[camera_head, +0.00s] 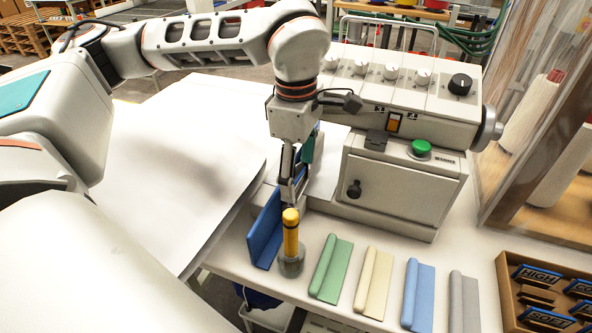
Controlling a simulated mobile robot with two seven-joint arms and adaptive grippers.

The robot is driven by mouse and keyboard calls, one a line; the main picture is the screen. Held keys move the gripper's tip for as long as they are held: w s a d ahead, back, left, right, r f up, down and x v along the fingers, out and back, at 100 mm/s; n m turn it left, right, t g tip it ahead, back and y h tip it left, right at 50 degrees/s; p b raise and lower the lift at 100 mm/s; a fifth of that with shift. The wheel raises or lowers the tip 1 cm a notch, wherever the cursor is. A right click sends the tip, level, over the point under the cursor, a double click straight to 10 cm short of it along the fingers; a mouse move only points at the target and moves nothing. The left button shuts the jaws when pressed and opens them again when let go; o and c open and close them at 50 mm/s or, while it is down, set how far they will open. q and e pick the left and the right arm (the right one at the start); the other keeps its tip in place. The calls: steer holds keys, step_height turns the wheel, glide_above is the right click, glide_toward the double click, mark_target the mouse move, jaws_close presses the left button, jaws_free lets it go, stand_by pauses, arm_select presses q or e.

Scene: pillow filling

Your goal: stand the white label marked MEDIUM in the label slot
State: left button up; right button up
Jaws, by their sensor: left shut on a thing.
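My left gripper (288,192) comes down from above, just left of the grey machine. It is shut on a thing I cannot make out. Its fingertips are beside the upper edge of a dark blue upright panel (264,233) and above and behind a yellow-handled tool (291,235) with a rounded grey base. No white label marked MEDIUM can be made out. I cannot tell for sure which thing is the label slot. My right gripper is not in view.
A grey machine (400,185) with knobs and a green button stands behind. Green (331,268), cream (373,283), blue (418,295) and grey (464,300) pieces lie in a row. A brown tray (510,290) holds labels, including HIGH and SOFT. A clear panel stands at right.

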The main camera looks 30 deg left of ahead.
arm_select(q)
steer(key=shift+s+a+f+g, duration=0.1)
steer(key=shift+s+f+g, duration=0.1)
steer(key=shift+f, duration=0.5)
steer(key=shift+s+f+g, duration=0.1)
steer(key=shift+s+f, duration=0.05)
steer(key=shift+f, duration=0.55)
steer(key=o, duration=1)
steer(key=shift+r, duration=0.2)
steer(key=r, duration=0.3)
steer(key=w+r, duration=0.1)
steer(key=r, duration=0.2)
steer(key=shift+w+r, duration=0.15)
steer(key=shift+w, duration=0.05)
steer(key=shift+c, duration=0.7)
steer(key=shift+o, duration=0.7)
step_height(320, 180, up, 6)
steer(key=s, duration=0.1)
steer(key=shift+s+d+r, duration=0.2)
steer(key=shift+s+r, duration=0.05)
steer(key=shift+s, duration=0.1)
steer(key=shift+s+r, duration=0.15)
steer(key=shift+r, duration=0.4)
steer(key=shift+s, duration=0.1)
